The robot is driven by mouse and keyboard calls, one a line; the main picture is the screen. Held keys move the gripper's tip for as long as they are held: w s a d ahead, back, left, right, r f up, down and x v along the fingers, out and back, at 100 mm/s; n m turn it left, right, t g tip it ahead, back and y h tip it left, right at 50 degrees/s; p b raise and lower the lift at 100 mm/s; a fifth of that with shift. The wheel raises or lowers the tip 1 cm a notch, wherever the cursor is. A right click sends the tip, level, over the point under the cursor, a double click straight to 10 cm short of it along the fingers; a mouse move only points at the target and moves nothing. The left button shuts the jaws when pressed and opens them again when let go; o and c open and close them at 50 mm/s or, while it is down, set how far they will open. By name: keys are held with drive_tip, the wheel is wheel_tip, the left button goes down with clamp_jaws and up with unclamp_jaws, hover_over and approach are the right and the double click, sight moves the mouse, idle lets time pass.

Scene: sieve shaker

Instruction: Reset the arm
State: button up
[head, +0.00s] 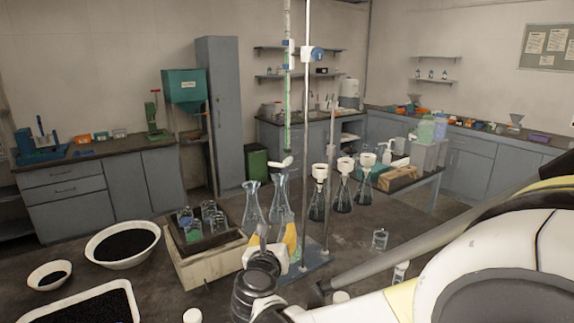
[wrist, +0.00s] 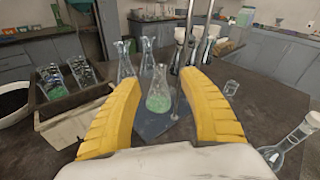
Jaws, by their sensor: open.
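My gripper (head: 276,234) is over the front middle of the dark table, its yellow fingers spread apart. In the wrist view the gripper (wrist: 162,78) is open, with nothing gripped. A conical flask with green liquid (wrist: 159,101) stands on the stand's blue base plate (wrist: 158,124). It shows between the fingers in that view and seems to be beyond their tips. In the head view the gripper mostly hides this flask. My white arm comes in from the lower right.
A tall stand (head: 304,130) holds a green-filled burette (head: 287,95) close behind my gripper. Clear flasks (head: 253,205) and white-topped flasks (head: 319,190) stand behind. A crate (head: 192,268) and bowls (head: 122,262) are left. A small beaker (head: 379,240) is right.

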drive_tip(key=s+d+r+n+t+y, duration=0.1)
drive_tip(key=s+r+n+y, duration=0.2)
drive_tip(key=r+n, duration=0.45)
drive_tip(key=s+d+r+n+t+y, duration=0.1)
drive_tip(key=s+d+r+n+y, duration=0.1)
drive_tip(key=r+n+y, duration=0.5)
drive_tip(key=s+d+f+n+g+h, duration=0.4)
drive_tip(key=s+d+f+n, duration=0.5)
drive_tip(key=s, duration=0.3)
drive_tip(key=s+d+f+n+g+h, duration=0.4)
drive_tip(key=s+d+f+n+g, duration=0.2)
drive_tip(key=s+d+f+n, duration=0.3)
drive_tip(key=s+f+n, duration=0.1)
drive_tip(key=s+n, duration=0.1)
drive_tip(key=s, duration=0.1)
drive_tip(key=shift+s+d+f+g, duration=0.15)
drive_tip(key=shift+d+f+g, duration=0.1)
drive_tip(key=shift+f+g, duration=0.1)
